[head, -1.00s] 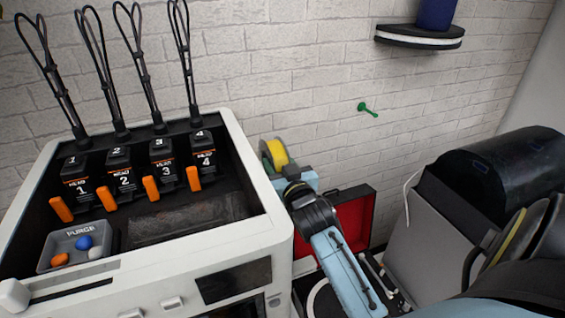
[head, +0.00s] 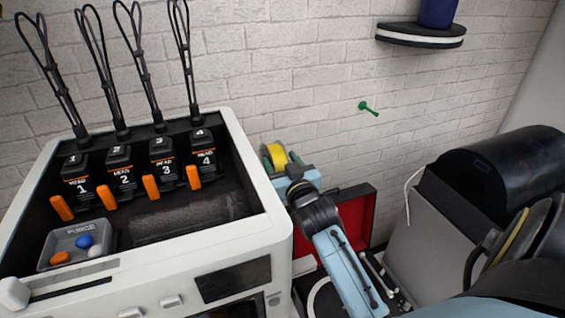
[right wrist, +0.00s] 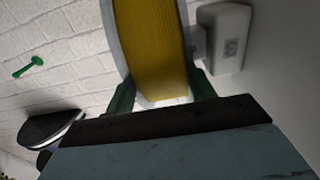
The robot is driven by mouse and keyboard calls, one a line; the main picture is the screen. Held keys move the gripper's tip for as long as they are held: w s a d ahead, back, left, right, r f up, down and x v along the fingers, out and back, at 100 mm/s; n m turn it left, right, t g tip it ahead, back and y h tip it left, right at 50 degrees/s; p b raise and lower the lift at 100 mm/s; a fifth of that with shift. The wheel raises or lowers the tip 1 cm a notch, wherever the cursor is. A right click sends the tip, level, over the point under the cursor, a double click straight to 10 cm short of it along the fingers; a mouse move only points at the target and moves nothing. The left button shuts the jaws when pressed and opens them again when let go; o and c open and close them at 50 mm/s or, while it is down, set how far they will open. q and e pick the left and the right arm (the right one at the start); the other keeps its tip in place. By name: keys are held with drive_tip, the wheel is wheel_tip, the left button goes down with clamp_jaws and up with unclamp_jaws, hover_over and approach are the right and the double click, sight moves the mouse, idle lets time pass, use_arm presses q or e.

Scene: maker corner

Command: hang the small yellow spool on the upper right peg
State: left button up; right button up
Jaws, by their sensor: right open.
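The small yellow spool (head: 278,153) is near the brick wall, just beyond the right rear corner of the white machine. My right gripper (head: 282,161) is open, with its green fingers on either side of the spool. In the right wrist view the spool's yellow winding (right wrist: 150,45) and grey rims fill the top middle, between the fingertips (right wrist: 161,95). Whether the fingers touch it, and what supports it, cannot be told. A bare green peg (head: 368,108) sticks out of the wall to the upper right; it also shows in the right wrist view (right wrist: 28,67). My left gripper is not in view.
The white machine (head: 253,190) with several numbered heads fills the left. A dark wall shelf (head: 420,37) with a blue object (head: 437,12) is above right of the peg. An open red case (head: 355,222) lies below my right arm. A grey cabinet (head: 432,240) stands at right.

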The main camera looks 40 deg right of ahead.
drive_tip(key=shift+s+a+f, duration=0.1)
drive_tip(key=shift+a+f, duration=0.25)
drive_tip(key=shift+f, duration=0.5)
drive_tip(key=shift+s, duration=0.15)
drive_tip(key=r+b+v, duration=0.1)
drive_tip(key=v, duration=1.1)
drive_tip(key=shift+s+r+b, duration=0.35)
drive_tip(key=shift+s+b, duration=0.05)
drive_tip(key=shift+d, duration=0.15)
